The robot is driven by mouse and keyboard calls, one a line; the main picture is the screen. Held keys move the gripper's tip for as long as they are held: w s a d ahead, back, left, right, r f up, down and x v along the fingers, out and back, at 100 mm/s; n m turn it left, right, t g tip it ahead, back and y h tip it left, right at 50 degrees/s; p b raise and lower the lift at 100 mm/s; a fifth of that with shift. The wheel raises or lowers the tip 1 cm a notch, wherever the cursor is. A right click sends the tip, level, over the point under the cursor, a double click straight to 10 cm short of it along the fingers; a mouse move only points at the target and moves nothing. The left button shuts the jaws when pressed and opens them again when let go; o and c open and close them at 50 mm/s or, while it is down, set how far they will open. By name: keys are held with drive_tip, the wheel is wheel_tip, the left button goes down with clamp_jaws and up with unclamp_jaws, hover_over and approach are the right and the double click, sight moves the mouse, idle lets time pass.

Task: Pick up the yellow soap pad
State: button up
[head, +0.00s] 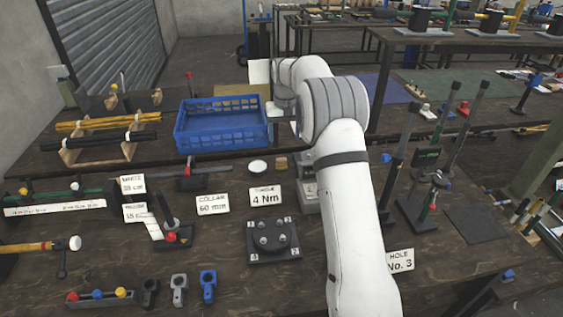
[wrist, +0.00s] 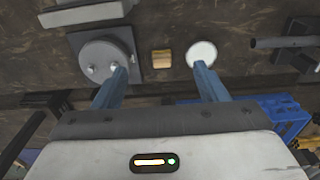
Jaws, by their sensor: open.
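The yellow soap pad is a small tan-yellow square block (head: 281,163) on the dark wooden bench, right of a round white disc (head: 258,167) in the head view. In the wrist view the pad (wrist: 161,59) lies between a grey round fixture (wrist: 103,57) and the white disc (wrist: 202,53). My gripper (wrist: 160,72) is open and empty, its two blue fingers spread wide. The pad appears between and just beyond the fingertips, with nothing between the fingers touching it. In the head view my arm hides the fingers.
A blue crate (head: 221,124) stands behind the pad. A grey base with a round plate (head: 273,241) and a "4 Nm" card (head: 265,196) are in front. My arm covers part of the grey fixture (head: 308,195) to the pad's right.

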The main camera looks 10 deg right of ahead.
hover_over(281, 160)
drive_tip(key=shift+g, duration=0.3)
drive_tip(key=f, duration=0.8)
drive_tip(key=shift+s+f+p, duration=0.2)
drive_tip(key=shift+f+p, duration=0.05)
drive_tip(key=shift+p, duration=0.05)
drive_tip(key=f, duration=0.3)
drive_tip(key=shift+w+f, duration=0.15)
drive_tip(key=shift+w, duration=0.05)
drive_tip(key=shift+w+d+f+p, duration=0.1)
drive_tip(key=shift+f+p, duration=0.8)
drive_tip(key=shift+f, duration=1.85)
drive_tip(key=c, duration=1.1)
